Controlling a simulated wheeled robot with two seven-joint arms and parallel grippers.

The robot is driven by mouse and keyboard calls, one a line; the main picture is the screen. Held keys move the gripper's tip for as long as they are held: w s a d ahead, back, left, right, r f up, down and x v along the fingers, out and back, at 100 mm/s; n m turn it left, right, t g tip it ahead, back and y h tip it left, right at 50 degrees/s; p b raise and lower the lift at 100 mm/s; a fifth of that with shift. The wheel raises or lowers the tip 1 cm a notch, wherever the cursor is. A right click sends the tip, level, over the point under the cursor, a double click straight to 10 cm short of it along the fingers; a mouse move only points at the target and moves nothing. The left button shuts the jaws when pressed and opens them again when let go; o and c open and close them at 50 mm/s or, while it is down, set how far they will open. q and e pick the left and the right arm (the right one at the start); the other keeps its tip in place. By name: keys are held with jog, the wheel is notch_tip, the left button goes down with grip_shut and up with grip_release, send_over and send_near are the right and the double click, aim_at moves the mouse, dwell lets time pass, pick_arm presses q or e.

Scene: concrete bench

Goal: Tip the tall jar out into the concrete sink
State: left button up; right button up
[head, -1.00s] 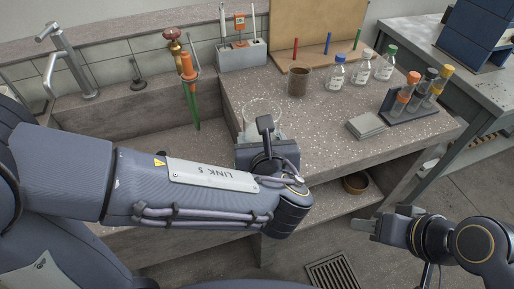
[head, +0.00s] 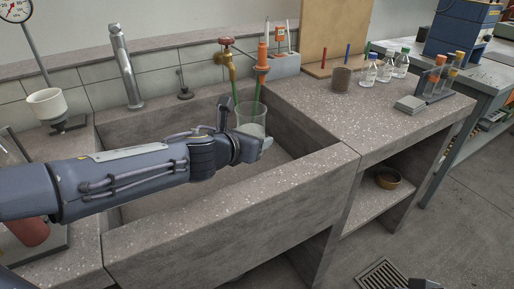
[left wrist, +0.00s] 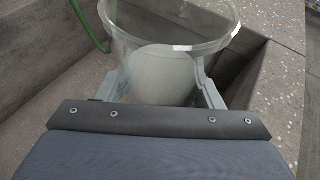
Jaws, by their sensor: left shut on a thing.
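The tall jar (head: 251,115) is clear glass with a pale content low inside. It stands upright in my left gripper (head: 262,141), over the right part of the concrete sink (head: 230,222). In the left wrist view the two fingers are shut around the jar (left wrist: 165,75), one on each side, and its rim is open. The jar appears above the basin floor; its underside is hidden by the gripper. At the bottom edge of the head view a small dark piece shows, too little to identify as my right gripper.
A brass tap (head: 228,62) with green hose and an orange-topped piece (head: 262,60) stand right behind the jar.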

aim_at(238, 129)
pick_arm(q)
jog(key=shift+a, duration=0.25)
jog(key=shift+a+r, duration=0.15)
jog(key=shift+r, duration=0.05)
jog(key=shift+a+r+n+h+p, duration=0.15)
jog(key=shift+n+h+p, duration=0.15)
jog(key=shift+p, duration=0.25)
jog(key=n+p, duration=0.1)
jog(key=a+r+n+g+h+p, duration=0.1)
jog(key=p, duration=0.1)
jog(key=shift+w+a+h, duration=0.15)
jog(key=shift+w+h, duration=0.15)
jog(key=shift+w, duration=0.05)
jog(key=shift+f+b, duration=0.35)
jog(key=shift+b, duration=0.1)
jog(key=shift+r+n+p, duration=0.15)
jog(key=shift+n+p, duration=0.15)
jog(key=shift+p, duration=0.1)
jog(key=shift+w+a, duration=0.1)
jog(key=shift+a, duration=0.1)
jog(key=shift+h, duration=0.3)
jog(key=shift+w+a+r+n+p, duration=0.15)
jog(key=shift+a+n+p, duration=0.15)
jog(key=shift+n+p, duration=0.35)
